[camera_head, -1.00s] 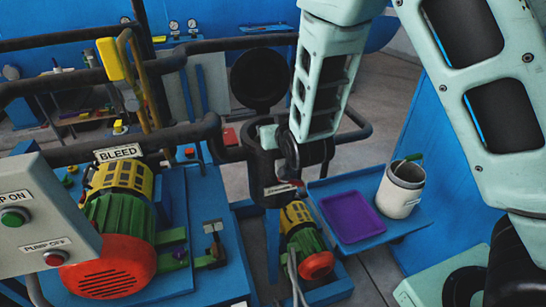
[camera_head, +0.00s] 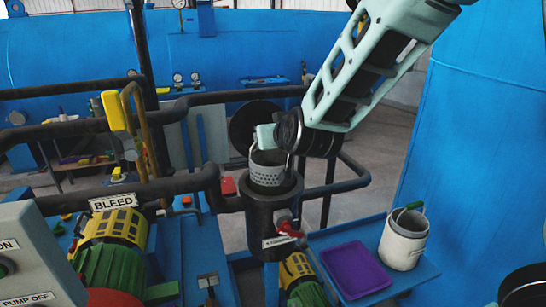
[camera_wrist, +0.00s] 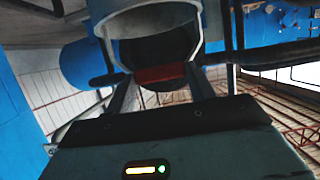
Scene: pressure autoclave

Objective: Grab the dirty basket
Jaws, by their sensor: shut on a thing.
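The dirty basket (camera_head: 268,172) is a grey perforated metal cup with a raised handle. In the head view it stands upright, partly out of the top of the black cylindrical strainer housing (camera_head: 272,215); its lower end is hidden inside. My gripper (camera_head: 279,137) is above the basket, shut on its handle. In the wrist view my two fingers (camera_wrist: 156,90) reach up to the basket's pale round rim (camera_wrist: 150,20), with a dark red piece between them.
A blue side table (camera_head: 415,268) at the right holds a purple tray (camera_head: 355,270) and a white bucket (camera_head: 404,240) with a green-tipped handle. Black pipes (camera_head: 200,182) run left of the housing. The round black lid (camera_head: 250,122) stands open behind it.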

